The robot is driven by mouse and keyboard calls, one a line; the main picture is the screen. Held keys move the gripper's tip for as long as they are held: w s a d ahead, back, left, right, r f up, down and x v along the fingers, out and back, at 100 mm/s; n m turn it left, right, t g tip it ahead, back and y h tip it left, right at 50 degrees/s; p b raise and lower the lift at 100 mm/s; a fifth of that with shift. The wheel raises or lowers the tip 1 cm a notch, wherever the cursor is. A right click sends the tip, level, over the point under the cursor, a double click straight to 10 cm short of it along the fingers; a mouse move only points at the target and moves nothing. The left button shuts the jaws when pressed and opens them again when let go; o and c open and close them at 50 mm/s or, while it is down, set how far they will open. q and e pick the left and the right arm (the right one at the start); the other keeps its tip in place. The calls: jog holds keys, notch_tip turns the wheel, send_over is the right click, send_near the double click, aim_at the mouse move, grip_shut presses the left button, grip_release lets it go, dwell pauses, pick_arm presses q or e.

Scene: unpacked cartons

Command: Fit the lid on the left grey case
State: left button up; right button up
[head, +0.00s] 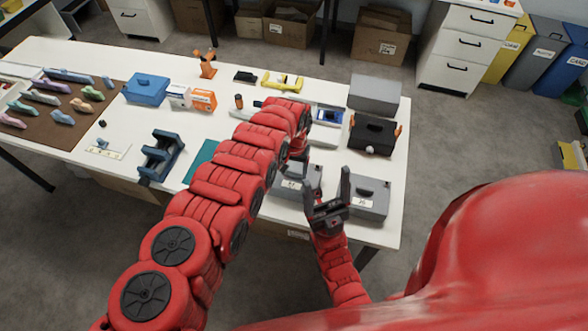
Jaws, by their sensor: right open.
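The left grey case (311,178) stands near the table's front edge, with a white label on its face. My arm and both grippers hide parts of it; I cannot tell whether its top is open or covered. No separate lid can be clearly made out. My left gripper (303,158) is above or just behind this case, mostly hidden by its own arm; its jaws and anything between them cannot be made out. My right gripper (327,186) is open, fingers up, in front of the gap between the two grey cases. The right grey case (376,188) has a dark handle on top.
Behind the cases are a black case (372,132) with orange side parts, a grey box (374,94) and a blue item (328,116) in a light tray. A blue box (146,90) and dark teal holder (160,156) stand left. The white table (92,64) has clear patches.

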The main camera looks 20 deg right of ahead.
pick_arm(q)
jog(key=o, duration=0.4)
jog(key=shift+r, duration=0.15)
notch_tip(320, 180, up, 17)
jog(key=shift+r+p, duration=0.1)
jog(key=shift+p, duration=0.55)
